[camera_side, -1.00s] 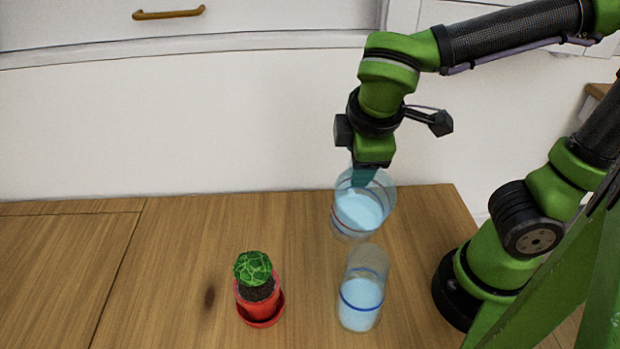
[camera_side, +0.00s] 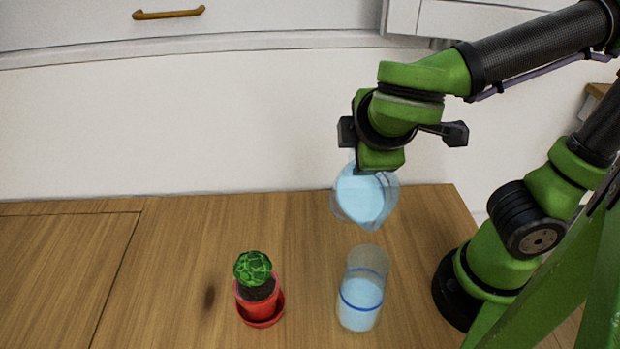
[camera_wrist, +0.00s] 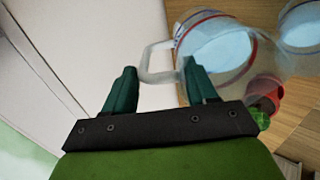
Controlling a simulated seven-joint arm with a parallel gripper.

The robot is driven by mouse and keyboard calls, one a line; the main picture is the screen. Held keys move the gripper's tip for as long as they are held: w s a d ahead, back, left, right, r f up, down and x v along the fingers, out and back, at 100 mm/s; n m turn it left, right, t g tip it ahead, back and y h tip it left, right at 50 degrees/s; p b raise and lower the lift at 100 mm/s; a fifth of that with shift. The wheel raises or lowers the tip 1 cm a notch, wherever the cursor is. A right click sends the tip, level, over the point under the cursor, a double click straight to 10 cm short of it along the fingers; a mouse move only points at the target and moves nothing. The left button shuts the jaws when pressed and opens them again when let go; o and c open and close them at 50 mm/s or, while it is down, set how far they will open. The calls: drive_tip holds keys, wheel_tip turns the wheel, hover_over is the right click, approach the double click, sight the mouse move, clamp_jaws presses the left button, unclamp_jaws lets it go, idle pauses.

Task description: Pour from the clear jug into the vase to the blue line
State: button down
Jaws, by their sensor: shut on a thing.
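The clear jug (camera_side: 362,196) hangs above and behind the vase, tilted with its mouth toward the side camera and light blue liquid inside. My gripper (camera_side: 362,168) is shut on the jug's handle; in the wrist view the handle (camera_wrist: 152,62) sits between the fingers (camera_wrist: 155,88). The clear vase (camera_side: 377,262) stands upright on the table below the jug. It holds light blue liquid with its surface close to the blue line (camera_side: 361,307); I cannot tell exactly whether it is at the line. No stream shows between jug and vase. The vase partly shows in the wrist view (camera_wrist: 302,25).
A green cactus (camera_side: 253,268) in a red pot (camera_side: 262,308) on a red saucer stands left of the vase. The wooden table (camera_side: 170,270) is clear further left. A white wall and cabinet stand behind.

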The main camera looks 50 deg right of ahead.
drive_tip(key=shift+s+a+r+t+h, duration=0.4)
drive_tip(key=shift+r+t+h, duration=0.15)
drive_tip(key=shift+r, duration=0.05)
drive_tip(key=shift+s+a+r+t+h, duration=0.35)
drive_tip(key=shift+r+t+h, duration=0.2)
drive_tip(key=shift+r, duration=0.05)
drive_tip(key=shift+s+a+r+t+h, duration=0.45)
drive_tip(key=shift+s+a+t+h, duration=0.05)
drive_tip(key=shift+h, duration=0.1)
idle(1.4)
drive_tip(key=shift+d, duration=0.1)
